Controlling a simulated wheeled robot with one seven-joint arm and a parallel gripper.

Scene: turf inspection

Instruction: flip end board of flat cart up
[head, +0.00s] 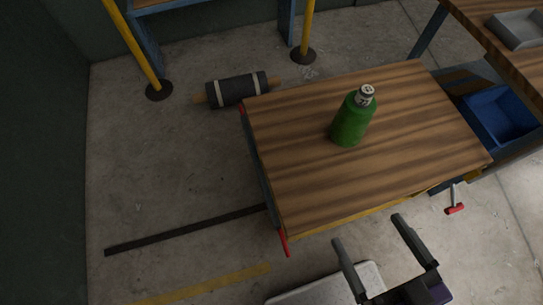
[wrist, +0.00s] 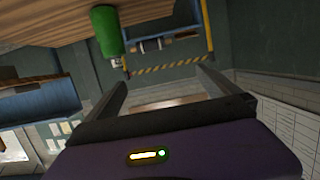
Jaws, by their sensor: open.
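A wooden flat deck (head: 350,190), seemingly the flat cart, fills the middle of the head view. Along its left end a narrow dark grey-blue board (head: 262,185) shows almost edge-on, hanging at or below deck level, with red pieces at both corners. A green bottle (head: 349,122) with a grey cap stands upright on the deck; it also shows in the wrist view (wrist: 106,33). My gripper (head: 368,230) is open and empty, in front of the deck's near edge and right of the end board, touching neither. The wrist view shows its spread fingers (wrist: 162,76).
A dark roll (head: 237,90) lies on the floor behind the deck's left end. Yellow posts (head: 304,25) stand at the back. A dark strip (head: 180,231) lies on open floor at left. A workbench (head: 500,40) and blue bin (head: 500,112) are at right.

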